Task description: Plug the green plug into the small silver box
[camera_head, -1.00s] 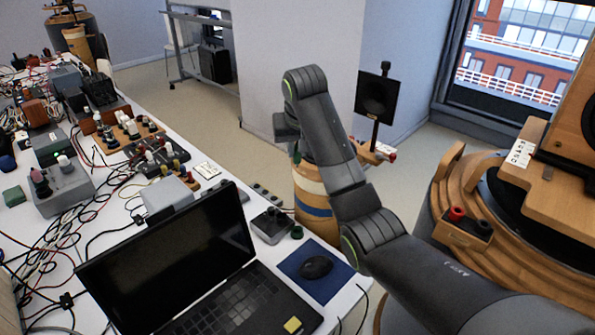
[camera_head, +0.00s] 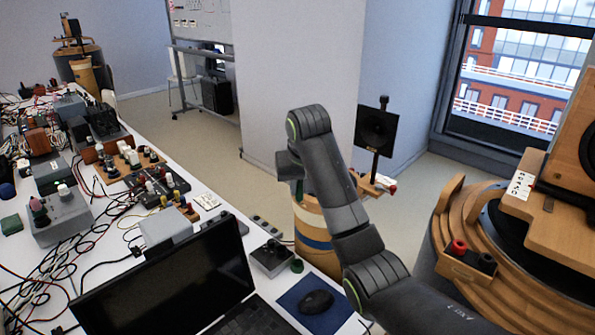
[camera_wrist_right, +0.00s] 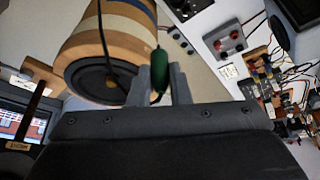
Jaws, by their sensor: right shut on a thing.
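My right gripper (camera_wrist_right: 160,82) is shut on the green plug (camera_wrist_right: 157,72), which stands between the two fingers in the right wrist view. In the head view, the plug shows only as a small green bit (camera_head: 299,190) below the end of my right arm, in front of the wooden drum. A small silver box (camera_head: 272,258) with dark parts on top stands near the table's right edge. It also shows in the right wrist view (camera_wrist_right: 229,40), with red terminals. The plug is apart from this box. My left gripper is out of view.
A laptop (camera_head: 175,285) and a mouse on a blue mat (camera_head: 335,318) are at the front. A dark green ring (camera_head: 297,266) lies beside the box. Boxes and tangled cables crowd the table's left.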

